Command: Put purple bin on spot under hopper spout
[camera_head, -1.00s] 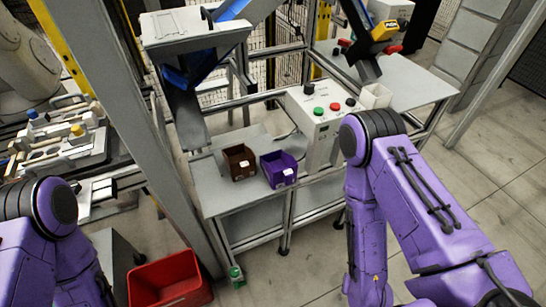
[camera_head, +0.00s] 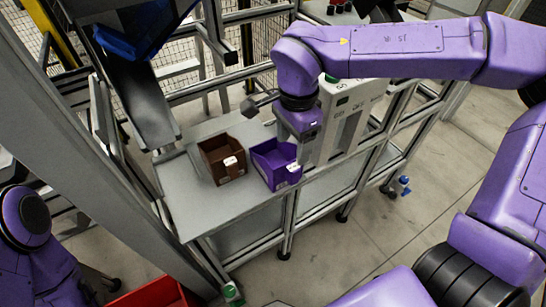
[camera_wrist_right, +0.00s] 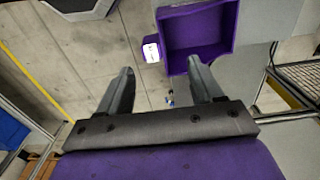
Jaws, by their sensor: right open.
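The purple bin (camera_head: 272,168) stands upright and looks empty on the grey table (camera_head: 205,212), with a white label on its front. The hopper's grey spout (camera_head: 140,100) slopes down to the table's back left; the table just below it looks bare. My right gripper (camera_head: 309,147) is above the table, by the right side of the purple bin, its fingers partly hidden by my wrist. In the right wrist view my right gripper (camera_wrist_right: 162,82) is open and empty, and the purple bin (camera_wrist_right: 199,35) lies beyond the right-hand fingertip. My left gripper is out of view.
A brown bin (camera_head: 222,165) stands left of the purple bin, between it and the spout. A control box (camera_head: 350,112) is at the right, close to my wrist. A red crate (camera_head: 155,293) is on the floor. The table's front left is clear.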

